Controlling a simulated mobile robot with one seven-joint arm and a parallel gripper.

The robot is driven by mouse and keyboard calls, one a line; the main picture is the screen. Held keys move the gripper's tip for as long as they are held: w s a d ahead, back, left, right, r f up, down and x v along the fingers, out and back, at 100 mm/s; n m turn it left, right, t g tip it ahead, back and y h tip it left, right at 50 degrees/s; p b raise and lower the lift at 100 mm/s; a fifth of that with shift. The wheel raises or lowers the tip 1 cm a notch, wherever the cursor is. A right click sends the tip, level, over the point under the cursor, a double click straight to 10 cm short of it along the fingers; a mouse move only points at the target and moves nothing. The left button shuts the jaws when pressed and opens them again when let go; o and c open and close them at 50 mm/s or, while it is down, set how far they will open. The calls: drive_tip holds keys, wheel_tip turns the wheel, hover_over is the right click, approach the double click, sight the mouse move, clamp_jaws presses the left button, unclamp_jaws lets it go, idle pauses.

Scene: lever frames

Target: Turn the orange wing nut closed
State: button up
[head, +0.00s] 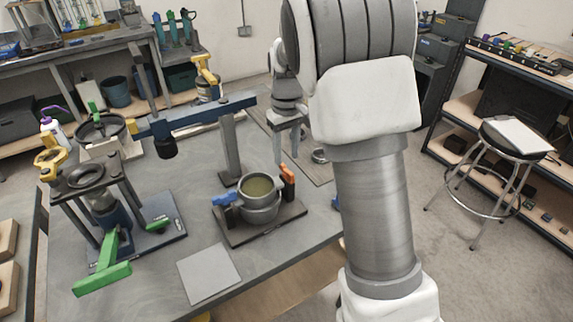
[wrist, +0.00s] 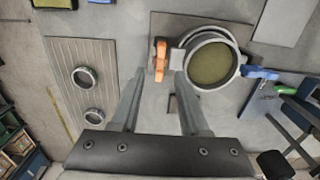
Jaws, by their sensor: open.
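The orange wing nut (head: 288,174) is on the right side of a round grey vessel (head: 262,212) with an olive-green inside. In the wrist view the wing nut (wrist: 160,60) appears as a narrow orange bar, long up and down the picture, beside the vessel (wrist: 212,64). My gripper (wrist: 160,72) is open, with one finger to each side of the wing nut in that view. In the head view my gripper (head: 287,153) points down just above the wing nut, partly beside my large arm link. I cannot tell whether the fingers touch it.
A blue handle (head: 224,200) is on the vessel's left side. The vessel stands on a dark base plate (head: 240,236). A grey post with a blue beam (head: 205,112) rises behind it. A stand with green levers (head: 105,270) is left. A flat grey plate (head: 208,274) lies in front.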

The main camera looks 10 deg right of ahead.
sight(287, 170)
drive_tip(key=shift+f, duration=2)
clamp_jaws()
